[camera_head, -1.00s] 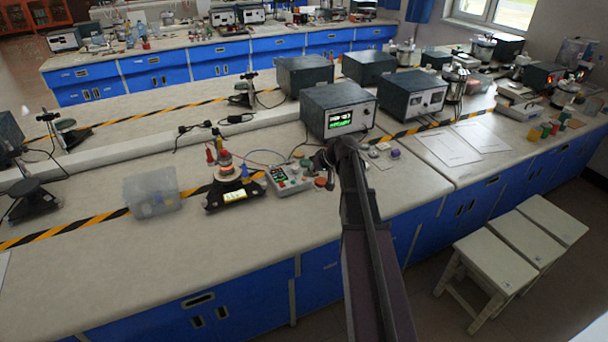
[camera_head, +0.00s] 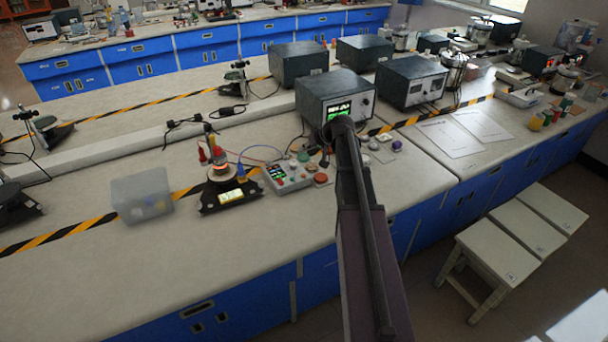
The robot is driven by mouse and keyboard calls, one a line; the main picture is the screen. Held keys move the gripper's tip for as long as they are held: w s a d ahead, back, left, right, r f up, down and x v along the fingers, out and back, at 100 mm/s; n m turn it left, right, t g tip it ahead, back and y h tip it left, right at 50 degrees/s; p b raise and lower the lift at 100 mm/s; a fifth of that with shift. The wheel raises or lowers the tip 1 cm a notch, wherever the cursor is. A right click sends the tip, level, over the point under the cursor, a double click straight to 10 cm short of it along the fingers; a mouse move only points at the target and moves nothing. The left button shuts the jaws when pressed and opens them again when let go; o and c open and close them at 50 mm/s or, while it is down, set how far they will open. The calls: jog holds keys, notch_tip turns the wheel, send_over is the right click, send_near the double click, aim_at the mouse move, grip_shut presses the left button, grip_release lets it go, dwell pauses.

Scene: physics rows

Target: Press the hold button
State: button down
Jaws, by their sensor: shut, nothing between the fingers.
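Labels are too small to read, so I cannot tell which button is the hold button. My arm reaches in from the bottom. My gripper (camera_head: 325,158) is a small dark shape at its far end, mostly hidden by the arm, above and right of the box. It looks shut and empty. Contact with the box cannot be seen.
A clear plastic bin (camera_head: 141,197) is farther left. A dark instrument with a green screen (camera_head: 322,95) stands behind my arm's end. The bench front is clear.

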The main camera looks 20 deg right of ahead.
aim_at(304, 175)
jog(key=shift+d+f, duration=0.1)
jog(key=shift+f, duration=0.1)
notch_tip(304, 175, down, 8)
jog(key=b, duration=0.8)
jog(key=shift+f+b, duration=0.25)
jog(key=shift+b, duration=0.15)
jog(key=shift+f, duration=0.15)
dwell(1.2)
jog(key=shift+f+b, duration=0.3)
jog(key=shift+b, duration=0.15)
jog(key=shift+f+b, duration=0.35)
dwell(0.8)
jog(key=shift+r, duration=0.15)
jog(key=shift+r+p, duration=0.7)
jog(key=shift+p, duration=0.1)
dwell(0.3)
jog(key=shift+r+p, duration=2.5)
jog(key=shift+p, duration=0.05)
